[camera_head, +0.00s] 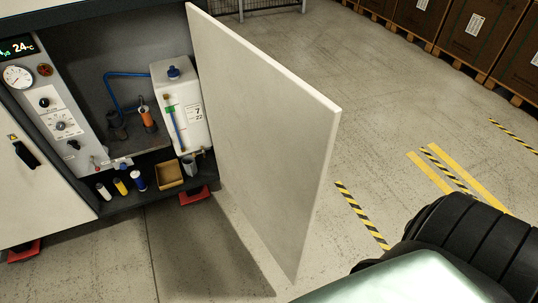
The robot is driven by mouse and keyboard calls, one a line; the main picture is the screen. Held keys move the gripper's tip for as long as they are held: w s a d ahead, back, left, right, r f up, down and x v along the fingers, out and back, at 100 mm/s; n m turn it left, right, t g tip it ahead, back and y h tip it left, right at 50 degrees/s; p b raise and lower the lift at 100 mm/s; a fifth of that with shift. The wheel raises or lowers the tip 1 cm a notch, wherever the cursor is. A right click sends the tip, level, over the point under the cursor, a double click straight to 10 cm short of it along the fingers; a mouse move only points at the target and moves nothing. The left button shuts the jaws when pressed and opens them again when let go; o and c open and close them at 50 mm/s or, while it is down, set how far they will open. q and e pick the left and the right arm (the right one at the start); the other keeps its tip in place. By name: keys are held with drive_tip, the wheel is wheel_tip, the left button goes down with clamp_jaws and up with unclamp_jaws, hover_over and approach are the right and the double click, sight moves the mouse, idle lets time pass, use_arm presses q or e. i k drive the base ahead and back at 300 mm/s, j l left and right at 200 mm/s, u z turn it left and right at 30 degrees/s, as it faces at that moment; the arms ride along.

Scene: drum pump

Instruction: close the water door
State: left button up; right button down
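The water door (268,130) is a large pale panel standing wide open, swung out toward me from the right side of the cabinet. Its free edge points toward the lower right. Behind it the cabinet opening shows a white water tank (181,112) with a blue cap and a level tube. A dark jointed part of my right arm and a pale green link fill the lower right corner. Neither of my grippers shows in the head view.
A control panel (55,118) with a gauge and knobs stands left of the opening. A closed white door (35,190) with a black handle is at left. Floor right of the door is clear; boxes on pallets (480,40) stand farther back.

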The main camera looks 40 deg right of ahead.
sight(273, 133)
drive_tip(key=l+u, duration=0.1)
drive_tip(key=l, duration=0.35)
drive_tip(key=k+l+u, duration=0.1)
drive_tip(key=l, duration=0.35)
drive_tip(key=k+l+u, duration=0.1)
drive_tip(key=l, duration=0.3)
drive_tip(key=k+l+u, duration=0.1)
drive_tip(key=l, duration=0.35)
drive_tip(key=i+l, duration=0.15)
drive_tip(key=l, duration=0.25)
drive_tip(key=i+l+u, duration=0.1)
drive_tip(key=l, duration=0.3)
drive_tip(key=i+l, duration=0.15)
drive_tip(key=l, duration=0.3)
drive_tip(key=u, duration=0.05)
